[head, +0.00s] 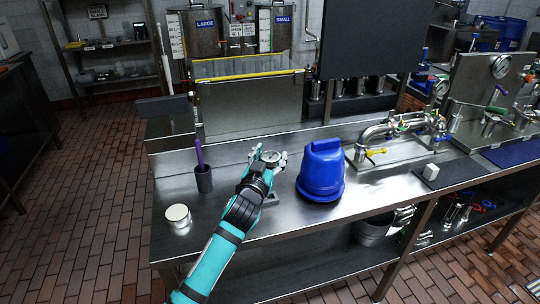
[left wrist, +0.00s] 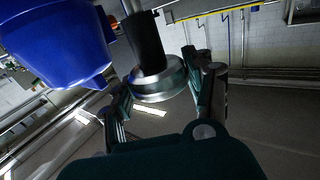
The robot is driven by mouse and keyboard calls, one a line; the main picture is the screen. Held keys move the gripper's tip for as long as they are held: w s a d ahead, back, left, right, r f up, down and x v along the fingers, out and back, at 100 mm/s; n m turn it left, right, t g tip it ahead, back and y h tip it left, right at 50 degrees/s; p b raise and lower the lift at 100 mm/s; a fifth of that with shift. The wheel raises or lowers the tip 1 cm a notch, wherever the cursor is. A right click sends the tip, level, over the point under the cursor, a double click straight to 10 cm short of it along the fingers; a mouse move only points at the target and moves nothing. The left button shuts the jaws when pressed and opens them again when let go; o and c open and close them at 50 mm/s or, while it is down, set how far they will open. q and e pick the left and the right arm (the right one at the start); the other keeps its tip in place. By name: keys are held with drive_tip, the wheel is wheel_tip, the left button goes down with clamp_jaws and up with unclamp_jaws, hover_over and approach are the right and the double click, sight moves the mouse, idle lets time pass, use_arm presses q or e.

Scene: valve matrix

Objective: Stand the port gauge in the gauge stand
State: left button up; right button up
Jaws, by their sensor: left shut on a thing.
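The port gauge (head: 270,157) has a round pale face with a metal rim. My left gripper (head: 268,160) is shut on it above the steel bench. In the left wrist view the round metal gauge body (left wrist: 160,82) sits between the two fingers of my left gripper (left wrist: 165,88), with a dark cylinder (left wrist: 145,42) against it. A small grey piece (head: 271,199) shows beside my wrist on the bench, mostly hidden; I cannot tell whether it is the gauge stand. My right gripper is in neither view.
A blue container (head: 321,172) stands close to the right of my left gripper; it also fills the upper left of the left wrist view (left wrist: 55,45). A dark cup (head: 204,180) with a purple-handled tool and a pale round tin (head: 178,214) stand to the left. Pipework (head: 400,128) is farther right.

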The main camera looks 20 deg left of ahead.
use_arm(q)
drive_tip(key=shift+f+b, duration=0.5)
drive_tip(key=shift+f, duration=0.25)
wheel_tip(320, 180, down, 2)
drive_tip(key=shift+f+b, duration=0.25)
drive_tip(key=shift+b, duration=0.65)
drive_tip(key=shift+f+b, duration=0.6)
drive_tip(key=shift+f, duration=0.25)
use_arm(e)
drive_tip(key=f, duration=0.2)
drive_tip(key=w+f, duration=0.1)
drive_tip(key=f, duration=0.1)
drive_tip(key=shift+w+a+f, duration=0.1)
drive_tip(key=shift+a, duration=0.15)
use_arm(q)
drive_tip(key=shift+p, duration=0.5)
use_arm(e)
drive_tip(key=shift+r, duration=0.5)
use_arm(q)
drive_tip(key=shift+f+b, duration=0.95)
drive_tip(key=shift+f, duration=0.25)
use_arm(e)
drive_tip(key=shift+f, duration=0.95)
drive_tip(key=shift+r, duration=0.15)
use_arm(q)
drive_tip(key=shift+r+p, duration=0.8)
drive_tip(key=shift+p, duration=0.1)
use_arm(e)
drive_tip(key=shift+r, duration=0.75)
